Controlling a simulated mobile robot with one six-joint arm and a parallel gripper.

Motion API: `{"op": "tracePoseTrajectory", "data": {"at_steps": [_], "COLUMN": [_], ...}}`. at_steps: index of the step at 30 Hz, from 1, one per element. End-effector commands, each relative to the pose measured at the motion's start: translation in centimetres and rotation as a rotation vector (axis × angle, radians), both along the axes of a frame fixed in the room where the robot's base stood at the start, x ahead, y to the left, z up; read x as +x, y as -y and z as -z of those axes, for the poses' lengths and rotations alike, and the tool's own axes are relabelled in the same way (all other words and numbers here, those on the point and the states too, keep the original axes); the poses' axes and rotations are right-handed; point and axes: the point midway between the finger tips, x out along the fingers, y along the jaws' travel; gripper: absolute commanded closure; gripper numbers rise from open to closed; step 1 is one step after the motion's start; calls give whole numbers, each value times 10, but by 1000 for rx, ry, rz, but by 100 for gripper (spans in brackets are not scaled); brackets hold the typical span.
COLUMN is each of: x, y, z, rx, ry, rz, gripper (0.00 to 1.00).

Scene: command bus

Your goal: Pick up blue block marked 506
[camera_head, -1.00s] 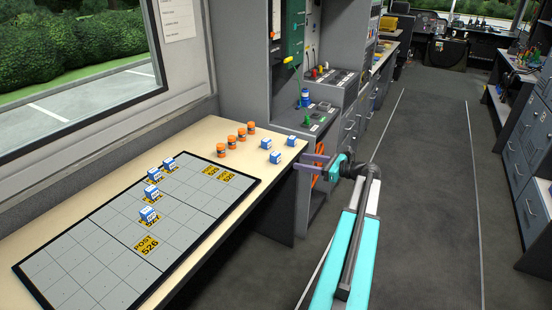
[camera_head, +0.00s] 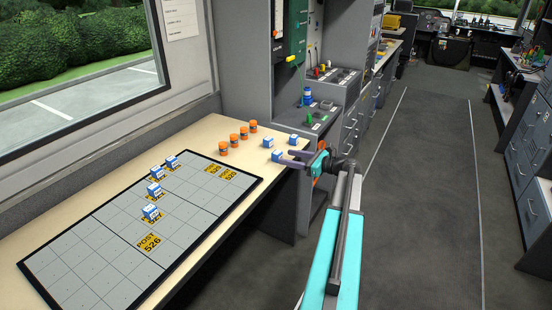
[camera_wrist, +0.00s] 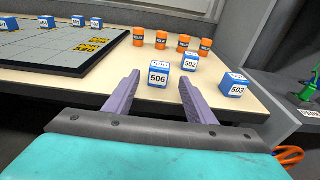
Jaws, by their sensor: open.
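The blue and white block marked 506 (camera_wrist: 158,76) stands on the cream table in the wrist view, between and just beyond the tips of my gripper (camera_wrist: 158,83). My gripper is open and empty, its two purple fingers spread on either side of the block's near face. In the head view, my gripper (camera_head: 297,158) is at the table's right end, beside the block 506 (camera_head: 277,156). The block 502 (camera_wrist: 190,62) stands just behind and right of it. The block 503 (camera_wrist: 234,84) is to the right of my right finger.
Several orange cylinders (camera_wrist: 161,40) stand in a row behind the blocks. A grey gridded board (camera_head: 95,262) with several blue blocks and yellow labels lies at the left. The table's right edge drops off near block 503. A grey console (camera_head: 310,118) stands beyond.

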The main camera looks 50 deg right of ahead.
Motion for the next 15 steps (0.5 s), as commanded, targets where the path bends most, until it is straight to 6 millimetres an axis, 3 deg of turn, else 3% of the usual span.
{"op": "tracePoseTrajectory", "data": {"at_steps": [15], "x": [9], "y": [-2], "z": [2], "rx": [1], "ry": [0], "rz": [1], "gripper": [50]}}
